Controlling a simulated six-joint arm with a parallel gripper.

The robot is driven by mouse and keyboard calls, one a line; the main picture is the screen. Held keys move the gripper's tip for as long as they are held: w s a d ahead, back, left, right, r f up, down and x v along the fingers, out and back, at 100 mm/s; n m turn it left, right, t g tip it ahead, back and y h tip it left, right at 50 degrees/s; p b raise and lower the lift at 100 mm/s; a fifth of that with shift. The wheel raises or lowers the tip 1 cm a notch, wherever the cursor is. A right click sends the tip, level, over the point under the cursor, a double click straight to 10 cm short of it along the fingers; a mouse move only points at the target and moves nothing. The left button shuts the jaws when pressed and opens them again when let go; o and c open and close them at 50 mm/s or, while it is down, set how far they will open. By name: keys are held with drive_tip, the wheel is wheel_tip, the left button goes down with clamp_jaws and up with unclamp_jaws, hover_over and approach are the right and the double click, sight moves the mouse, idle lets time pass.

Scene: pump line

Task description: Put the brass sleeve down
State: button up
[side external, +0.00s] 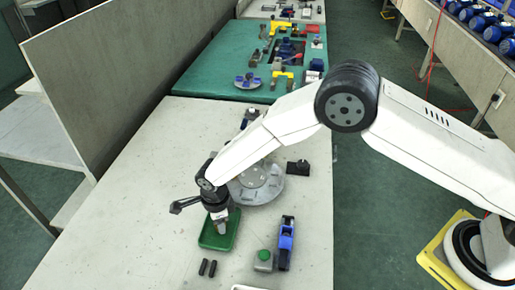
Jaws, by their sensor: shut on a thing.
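My gripper (219,228) points down over the small green tray (232,238) on the pale bench. The fingertips are at or just above the tray floor; I cannot tell whether what they hold touches it. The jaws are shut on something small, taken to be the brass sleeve. The sleeve itself is too small and too hidden by the fingers to make out.
A round grey plate (270,185) stands just behind the tray, partly behind my arm. A blue and black device (286,243), a grey block with a green top (263,261) and two black pins (208,267) lie in front. The bench's left side is clear.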

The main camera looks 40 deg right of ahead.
drive_tip(key=shift+f, duration=0.15)
drive_tip(key=o, duration=1.1)
drive_tip(key=shift+c, duration=0.2)
drive_tip(key=shift+r, duration=0.2)
wheel_tip(320, 180, up, 12)
drive_tip(key=shift+d, duration=0.1)
idle(0.4)
